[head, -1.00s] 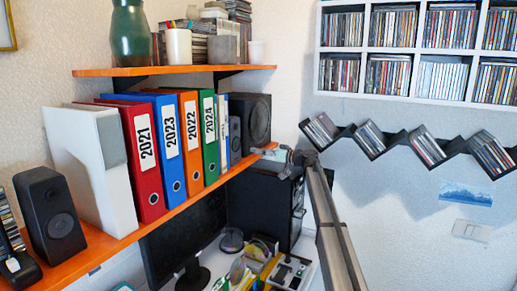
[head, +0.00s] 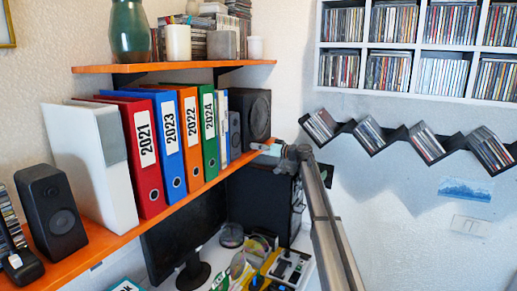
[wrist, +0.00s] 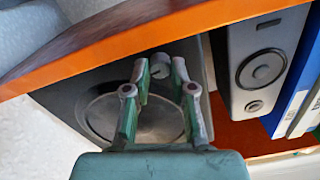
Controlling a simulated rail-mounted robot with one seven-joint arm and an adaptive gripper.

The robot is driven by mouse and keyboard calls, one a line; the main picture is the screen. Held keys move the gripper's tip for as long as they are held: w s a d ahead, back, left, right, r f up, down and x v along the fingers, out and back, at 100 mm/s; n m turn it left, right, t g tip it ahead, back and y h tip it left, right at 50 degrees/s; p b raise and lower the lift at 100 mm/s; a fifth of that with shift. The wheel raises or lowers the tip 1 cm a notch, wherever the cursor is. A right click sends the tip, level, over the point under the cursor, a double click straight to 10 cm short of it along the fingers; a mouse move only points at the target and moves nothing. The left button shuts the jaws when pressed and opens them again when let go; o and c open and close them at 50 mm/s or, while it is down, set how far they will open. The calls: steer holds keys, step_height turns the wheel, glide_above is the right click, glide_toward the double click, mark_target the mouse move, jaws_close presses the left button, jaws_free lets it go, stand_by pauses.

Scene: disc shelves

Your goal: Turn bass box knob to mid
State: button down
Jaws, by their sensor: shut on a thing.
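The bass box is a dark box with a large round cone at the right end of the orange shelf, in the head view (head: 251,113). It fills the middle of the wrist view (wrist: 70,98), which shows it upside down. Its small grey knob (wrist: 160,64) sits near the shelf edge, between my fingertips. My gripper (wrist: 160,72) is shut on the knob, one finger on each side. In the head view my gripper (head: 268,149) is at the lower front of the box, and the knob is hidden there.
The orange shelf edge (wrist: 150,38) runs close to my fingers. A small grey speaker (wrist: 262,60) stands beside the box, then a blue binder (wrist: 297,85). In the head view, a monitor (head: 185,235) and a large black case (head: 262,205) stand below.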

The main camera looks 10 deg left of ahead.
steer(key=shift+m+b, duration=2.2)
steer(key=shift+b, duration=0.1)
steer(key=c, duration=1)
jaws_free()
steer(key=shift+a, duration=0.1)
steer(key=shift+r+n+p, duration=0.1)
steer(key=shift+n+p, duration=0.2)
steer(key=shift+p, duration=0.1)
